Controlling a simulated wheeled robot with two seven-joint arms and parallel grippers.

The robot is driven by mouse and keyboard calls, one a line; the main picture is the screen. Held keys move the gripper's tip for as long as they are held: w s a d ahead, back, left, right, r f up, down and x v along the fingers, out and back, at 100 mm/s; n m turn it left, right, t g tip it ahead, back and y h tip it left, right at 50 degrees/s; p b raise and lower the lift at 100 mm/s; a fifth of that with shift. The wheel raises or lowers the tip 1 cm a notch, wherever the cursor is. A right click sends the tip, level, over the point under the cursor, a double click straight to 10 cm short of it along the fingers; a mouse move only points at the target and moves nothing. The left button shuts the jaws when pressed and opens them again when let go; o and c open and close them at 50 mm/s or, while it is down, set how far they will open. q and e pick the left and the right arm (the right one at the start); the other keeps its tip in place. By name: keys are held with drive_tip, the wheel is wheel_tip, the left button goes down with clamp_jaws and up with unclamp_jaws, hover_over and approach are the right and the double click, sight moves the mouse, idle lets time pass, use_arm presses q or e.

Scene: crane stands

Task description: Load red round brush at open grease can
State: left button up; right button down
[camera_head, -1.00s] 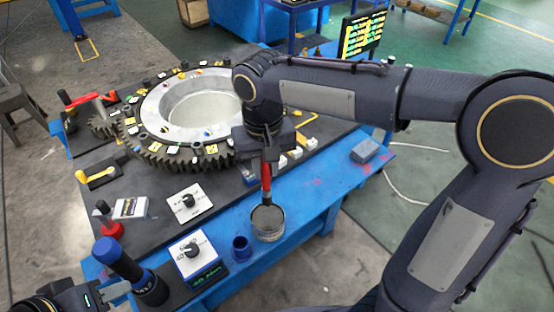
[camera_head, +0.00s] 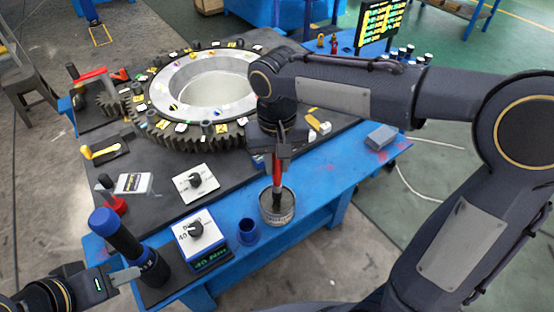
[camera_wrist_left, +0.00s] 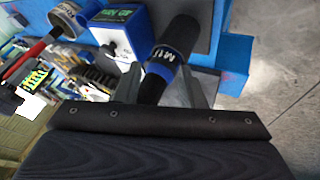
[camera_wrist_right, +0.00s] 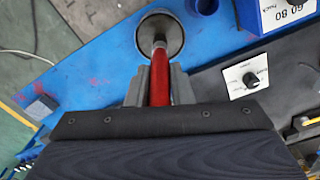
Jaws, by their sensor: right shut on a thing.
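The red-handled round brush (camera_head: 277,172) is upright in my right gripper (camera_head: 277,152), which is shut on its handle. Its dark lower end reaches into the open grease can (camera_head: 279,217), a round metal tin on the blue bench. The right wrist view shows the red handle (camera_wrist_right: 159,80) between the fingers (camera_wrist_right: 158,88) and the can (camera_wrist_right: 172,34) beyond. My left gripper (camera_head: 124,277) is beside a blue-and-black cylindrical tool (camera_head: 122,238). In the left wrist view its fingers (camera_wrist_left: 162,88) are apart, with the tool (camera_wrist_left: 172,45) between them. Contact with the tool cannot be told.
A blue cup (camera_head: 248,232) and a dial box with a display (camera_head: 199,243) stand left of the can. A large ring gear (camera_head: 210,90) lies on the dark mat behind. A grey block (camera_head: 382,137) lies to the right. The bench's front edge is close to the can.

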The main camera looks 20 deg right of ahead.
drive_tip(key=shift+f+b, duration=0.35)
drive_tip(key=shift+f, duration=0.15)
idle(0.8)
drive_tip(key=shift+f, duration=0.1)
idle(0.8)
wheel_tip(320, 180, up, 7)
drive_tip(key=p, duration=0.6)
idle(1.0)
